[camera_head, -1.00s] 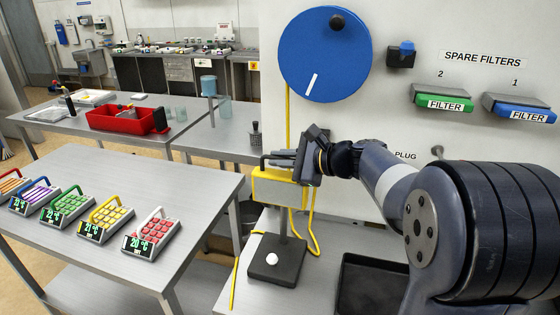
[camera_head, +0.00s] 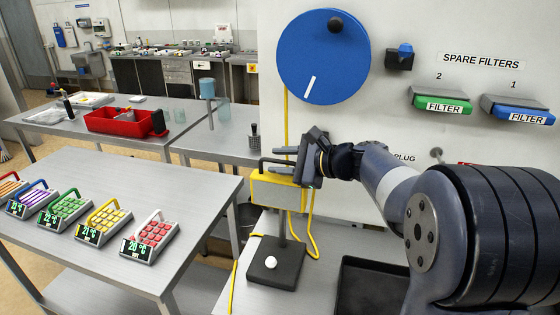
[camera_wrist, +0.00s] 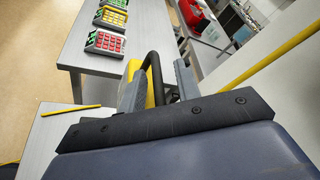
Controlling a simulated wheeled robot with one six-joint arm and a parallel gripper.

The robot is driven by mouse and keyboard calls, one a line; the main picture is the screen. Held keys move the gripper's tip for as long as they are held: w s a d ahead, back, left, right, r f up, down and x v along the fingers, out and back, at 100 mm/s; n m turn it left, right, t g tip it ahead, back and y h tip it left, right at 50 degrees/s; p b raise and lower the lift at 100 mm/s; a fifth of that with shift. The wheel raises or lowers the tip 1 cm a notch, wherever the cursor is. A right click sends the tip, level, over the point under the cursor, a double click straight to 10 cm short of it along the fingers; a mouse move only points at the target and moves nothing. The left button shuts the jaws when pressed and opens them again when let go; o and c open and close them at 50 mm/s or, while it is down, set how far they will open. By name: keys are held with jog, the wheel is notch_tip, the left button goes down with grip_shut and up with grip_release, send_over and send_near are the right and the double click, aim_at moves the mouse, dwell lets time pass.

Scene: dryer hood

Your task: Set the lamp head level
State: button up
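The yellow lamp head (camera_head: 278,192) sits on a thin post above a black base (camera_head: 275,263) with a white round knob (camera_head: 270,263). Its black handle (camera_head: 262,163) stands on top. The head looks close to level, but I cannot judge its exact tilt. My gripper (camera_head: 283,160) is at the handle, reaching in from the right. In the wrist view, my gripper (camera_wrist: 157,85) has its two grey fingers apart, with the black handle (camera_wrist: 153,60) between them. A gap shows beside the handle. The head is mostly hidden there behind my gripper.
A yellow cord (camera_head: 314,235) hangs behind the lamp. A blue disc (camera_head: 324,57) with a black knob is on the wall above. A black tray (camera_head: 372,285) lies right of the base. Several coloured keypad units (camera_head: 152,237) stand on the left table.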

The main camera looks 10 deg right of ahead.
jog(key=b+v, duration=0.2)
jog(key=v, duration=0.8)
jog(key=shift+d, duration=0.15)
jog(key=p+x, duration=0.2)
jog(key=x, duration=0.8)
jog(key=shift+a, duration=0.3)
jog(key=shift+w+a+f, duration=0.1)
jog(key=shift+f, duration=0.05)
jog(key=shift+s+f, duration=0.15)
jog(key=shift+s, duration=0.1)
